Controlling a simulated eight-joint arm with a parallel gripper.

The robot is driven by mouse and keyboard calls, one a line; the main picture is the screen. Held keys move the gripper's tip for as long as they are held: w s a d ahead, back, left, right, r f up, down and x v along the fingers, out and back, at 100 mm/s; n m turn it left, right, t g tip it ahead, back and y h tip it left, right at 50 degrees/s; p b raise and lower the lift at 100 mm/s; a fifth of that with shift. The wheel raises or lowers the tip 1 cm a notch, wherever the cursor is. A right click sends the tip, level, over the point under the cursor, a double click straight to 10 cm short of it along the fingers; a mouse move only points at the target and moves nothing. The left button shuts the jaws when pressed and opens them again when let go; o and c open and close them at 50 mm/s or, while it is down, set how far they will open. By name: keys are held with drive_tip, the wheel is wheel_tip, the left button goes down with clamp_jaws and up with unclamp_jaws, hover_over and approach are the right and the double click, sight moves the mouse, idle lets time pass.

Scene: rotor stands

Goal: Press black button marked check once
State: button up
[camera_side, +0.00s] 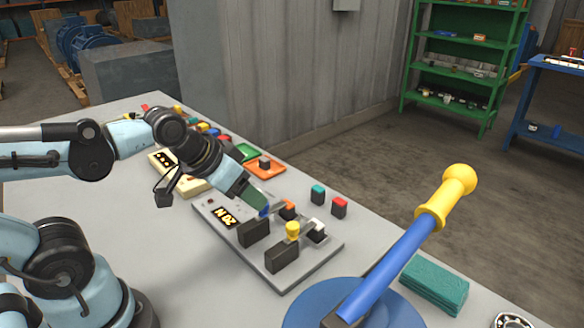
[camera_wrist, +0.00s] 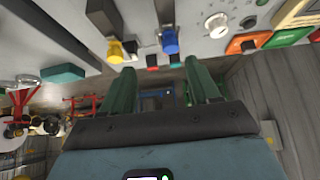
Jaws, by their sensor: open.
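My gripper (camera_side: 253,200) is over the grey panel (camera_side: 297,281) in the side view, its tips close to a blue knob (camera_side: 264,211). In the wrist view its two green fingers (camera_wrist: 160,66) are apart with nothing held between them. The panel has a display (camera_side: 227,217) reading "20 N", dark blocks (camera_side: 282,257), a yellow knob (camera_side: 292,230) and a white-topped part (camera_side: 317,225). The blue knob (camera_wrist: 169,40) and yellow knob (camera_wrist: 115,50) also show beyond the fingers in the wrist view. I cannot make out a black button marked check in either view.
A large blue lever with a yellow handle (camera_side: 448,195) rises at the right. Teal (camera_side: 318,193) and red (camera_side: 339,207) blocks stand behind the panel. An orange tray (camera_side: 264,170) and beige box (camera_side: 165,160) lie farther back. A teal stack (camera_side: 434,284) is beyond the lever.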

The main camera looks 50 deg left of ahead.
drive_tip(key=shift+s+d, duration=0.15)
drive_tip(key=shift+c, duration=0.2)
